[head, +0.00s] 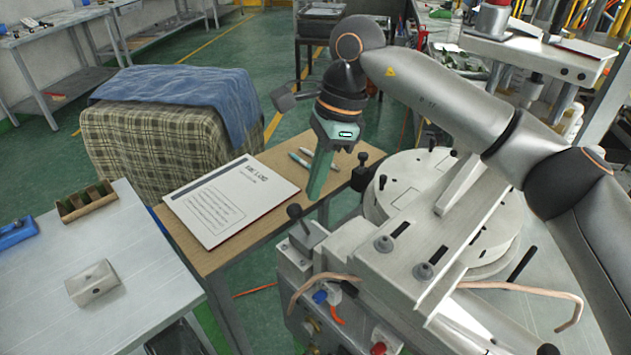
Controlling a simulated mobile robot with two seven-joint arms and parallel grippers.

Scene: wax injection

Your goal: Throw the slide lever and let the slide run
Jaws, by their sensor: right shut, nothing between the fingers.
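The wax injection machine (342,250) fills the lower right, with a round plate on top. A lever with a black knob (295,212) stands upright on a block at its left end. A second black-knobbed part (363,157) shows farther back, by the round plate. I cannot tell for sure which is the slide lever. My right gripper (316,194) points down with its green fingers shut and empty. In the picture it is between the two knobs, over the wooden table's right edge; it appears apart from both. My left gripper is not in view.
A wooden table (222,258) holds a printed sheet (232,200) and pens (300,160). A grey table (40,300) at left holds a metal block (92,283) and a divided wooden tray (87,202). A cloth-covered stack (150,140) stands behind. Copper pipes (530,288) stick out at the machine's front.

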